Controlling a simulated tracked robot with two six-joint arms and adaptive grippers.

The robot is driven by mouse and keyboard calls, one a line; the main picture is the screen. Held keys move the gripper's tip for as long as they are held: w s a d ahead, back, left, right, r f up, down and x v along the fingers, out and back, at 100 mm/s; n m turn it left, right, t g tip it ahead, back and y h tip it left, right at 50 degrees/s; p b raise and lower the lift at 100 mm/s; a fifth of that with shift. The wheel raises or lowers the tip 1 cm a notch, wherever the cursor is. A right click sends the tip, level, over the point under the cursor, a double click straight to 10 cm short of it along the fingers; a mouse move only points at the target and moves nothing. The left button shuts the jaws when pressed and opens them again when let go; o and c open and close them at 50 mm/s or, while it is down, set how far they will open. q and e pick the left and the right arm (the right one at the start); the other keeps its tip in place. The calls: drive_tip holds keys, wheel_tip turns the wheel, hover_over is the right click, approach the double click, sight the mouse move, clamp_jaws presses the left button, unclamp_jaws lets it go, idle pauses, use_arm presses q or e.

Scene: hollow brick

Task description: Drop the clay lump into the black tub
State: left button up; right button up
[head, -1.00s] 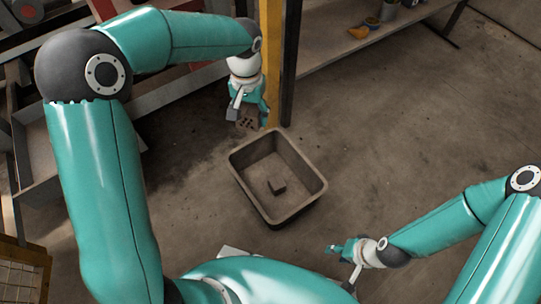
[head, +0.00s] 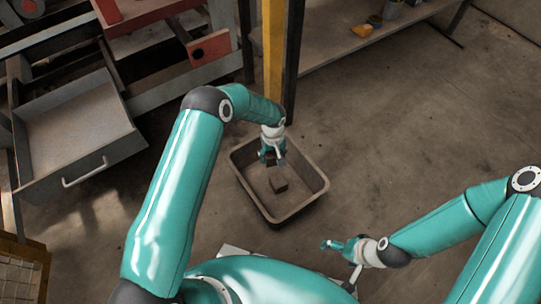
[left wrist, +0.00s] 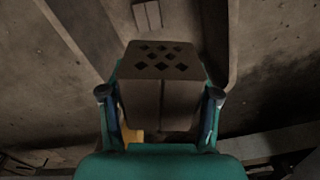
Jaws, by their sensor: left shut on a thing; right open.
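My left gripper (head: 272,154) is shut on a brown block with diamond-shaped holes in one end, a hollow brick (left wrist: 158,100), gripped between both fingers in the left wrist view. The gripper is over the far part of the dark grey-brown tub (head: 313,208). The held brick is mostly hidden in the head view. A small brown block (head: 280,184) shows in the tub, and a block (left wrist: 147,15) also shows at the top of the left wrist view. I cannot tell which block is the clay lump.
A yellow post (head: 272,60) and a dark post stand just behind the tub. A grey drawer (head: 80,150) with a handle juts out at the left. A low shelf (head: 340,50) holds small items at the back. The floor at right is clear.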

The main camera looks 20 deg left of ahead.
use_arm(q)
wheel_tip(320, 180, down, 7)
drive_tip(key=b, duration=0.2)
drive_tip(key=shift+r+b, duration=0.15)
drive_tip(key=shift+b, duration=0.2)
drive_tip(key=shift+d, duration=0.1)
drive_tip(key=o, duration=1.3)
drive_tip(key=shift+o, duration=0.2)
drive_tip(key=shift+r, duration=0.1)
wheel_tip(320, 180, up, 12)
drive_tip(key=shift+f, duration=0.15)
